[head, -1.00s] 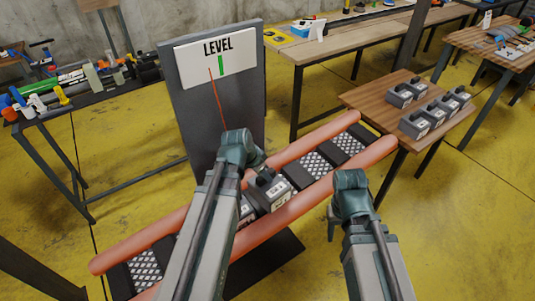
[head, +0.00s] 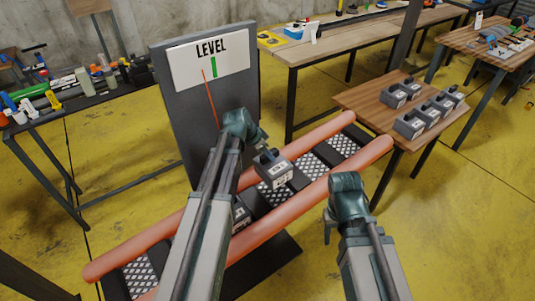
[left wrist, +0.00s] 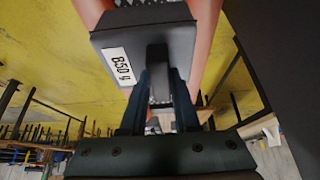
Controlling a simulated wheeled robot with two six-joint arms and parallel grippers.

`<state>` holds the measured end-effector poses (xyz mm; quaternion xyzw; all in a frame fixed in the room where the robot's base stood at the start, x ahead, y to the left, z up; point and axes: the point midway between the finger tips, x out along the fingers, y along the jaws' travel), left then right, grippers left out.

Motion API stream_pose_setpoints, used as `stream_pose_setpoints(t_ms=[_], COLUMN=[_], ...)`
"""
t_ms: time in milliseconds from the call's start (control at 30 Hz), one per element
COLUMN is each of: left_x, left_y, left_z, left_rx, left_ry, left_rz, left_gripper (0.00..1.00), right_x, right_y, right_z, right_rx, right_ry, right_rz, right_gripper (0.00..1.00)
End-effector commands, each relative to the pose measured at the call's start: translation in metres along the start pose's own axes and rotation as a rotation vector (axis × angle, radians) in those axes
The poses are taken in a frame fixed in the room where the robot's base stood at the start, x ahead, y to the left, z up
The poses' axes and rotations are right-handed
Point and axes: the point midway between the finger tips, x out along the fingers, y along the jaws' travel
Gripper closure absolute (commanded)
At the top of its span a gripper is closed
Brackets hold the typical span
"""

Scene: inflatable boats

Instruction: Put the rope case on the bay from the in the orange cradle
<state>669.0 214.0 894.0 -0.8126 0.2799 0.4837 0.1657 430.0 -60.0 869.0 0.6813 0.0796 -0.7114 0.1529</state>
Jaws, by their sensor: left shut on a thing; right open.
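The orange cradle (head: 343,165) has two long orange tubes with white mesh bays between dark bars. My left gripper (head: 262,147) is shut on the handle of a grey case (head: 274,172), raised above the middle bays. The left wrist view shows this case (left wrist: 150,48) between the fingers (left wrist: 158,100), with a white label that seems to read 850 g. Another grey case (head: 241,215) sits in the cradle, mostly hidden by my left arm. Mesh bays (head: 312,167) to the right of the held case are empty. My right gripper (head: 328,222) is open and empty in front of the cradle.
A grey board (head: 180,120) behind the cradle carries a LEVEL sign (head: 210,62); its red needle leans left of the green mark. A wooden table (head: 375,107) at right holds several similar grey cases (head: 410,125). Cluttered workbenches stand further back.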

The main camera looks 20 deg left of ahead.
Motion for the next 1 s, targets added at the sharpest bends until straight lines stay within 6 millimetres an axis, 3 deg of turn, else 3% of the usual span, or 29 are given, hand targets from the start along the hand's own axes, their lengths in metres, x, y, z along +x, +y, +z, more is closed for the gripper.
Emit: stream_pose_setpoints(t_ms=[1000], left_x=[0.055], left_y=[0.0], left_z=[0.023], left_rx=[-0.001], left_ry=[0.002], left_rz=[0.0], left_gripper=[1.0], right_x=[0.059], right_y=[-0.006], right_z=[-0.004], right_rx=[0.0], right_ry=[0.0], right_rz=[0.0], right_gripper=[0.5])
